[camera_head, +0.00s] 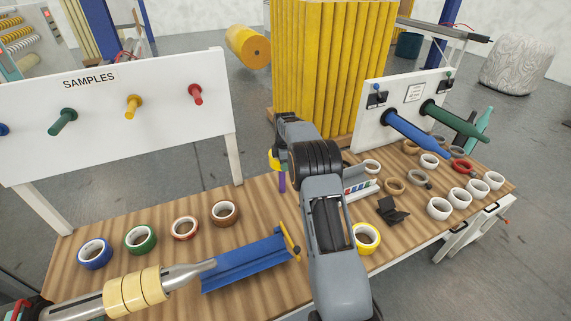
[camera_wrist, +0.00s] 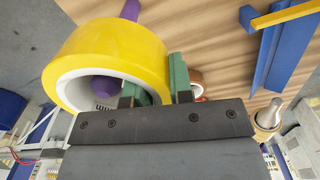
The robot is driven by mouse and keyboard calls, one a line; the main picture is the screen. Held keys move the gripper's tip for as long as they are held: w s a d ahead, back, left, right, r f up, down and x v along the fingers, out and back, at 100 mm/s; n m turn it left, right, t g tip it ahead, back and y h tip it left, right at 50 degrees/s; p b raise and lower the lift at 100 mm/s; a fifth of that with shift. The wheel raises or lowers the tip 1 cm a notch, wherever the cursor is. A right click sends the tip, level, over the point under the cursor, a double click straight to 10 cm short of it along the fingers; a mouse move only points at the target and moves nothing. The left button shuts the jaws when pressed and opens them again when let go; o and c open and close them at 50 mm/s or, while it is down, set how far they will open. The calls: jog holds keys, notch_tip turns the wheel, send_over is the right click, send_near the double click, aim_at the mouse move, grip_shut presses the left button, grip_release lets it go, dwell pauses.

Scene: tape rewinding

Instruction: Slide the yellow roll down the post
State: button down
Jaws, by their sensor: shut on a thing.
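The yellow roll (camera_wrist: 120,48) has a white core. My gripper (camera_wrist: 155,85) is shut on its wall, one green finger inside the hole and one outside. The purple post (camera_wrist: 104,87) shows inside the roll's hole and again beyond the roll, so the roll appears to be around the post near its top. In the head view the yellow roll (camera_head: 273,160) is mostly hidden behind my gripper (camera_head: 281,150), with the purple post (camera_head: 282,182) below it down to the wooden table. The roll is above the table.
A blue trough (camera_head: 245,264) and a holder with cream rolls (camera_head: 133,291) are at the front left. Another yellow roll (camera_head: 366,238) lies right of my arm. A white SAMPLES board (camera_head: 120,110) rises at the left.

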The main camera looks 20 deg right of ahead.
jog(key=c, duration=0.9)
grip_release()
notch_tip(320, 180, up, 14)
jog(key=shift+f+b, duration=0.1)
jog(key=shift+b, duration=0.35)
dwell(0.3)
